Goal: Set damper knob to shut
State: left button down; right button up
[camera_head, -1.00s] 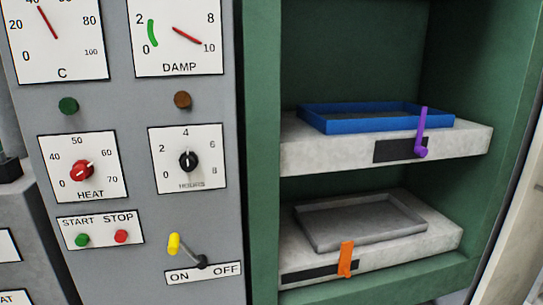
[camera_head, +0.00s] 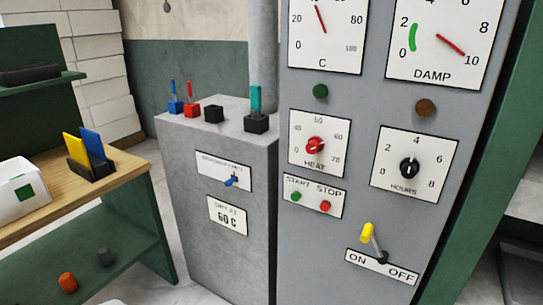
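A small blue knob (camera_head: 231,181) sits on a white plate (camera_head: 222,171) on the front of the low grey cabinet, left of the tall panel. The plate's lettering is too small to read, so I cannot confirm that this is the damper knob or tell its setting. On the tall grey panel, the DAMP dial (camera_head: 436,42) has a red needle close to 10 and a green arc at the low end. Neither of my grippers is in view.
The tall panel carries a red HEAT knob (camera_head: 315,145), a black HOURS knob (camera_head: 409,168) and a yellow-tipped ON/OFF lever (camera_head: 367,233). Several small coloured levers stand on the cabinet top (camera_head: 235,108). A wooden-topped bench (camera_head: 120,180) stands at left, with floor between it and the cabinet.

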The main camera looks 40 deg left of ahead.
aim_at(229, 182)
jog(key=u, duration=1.75)
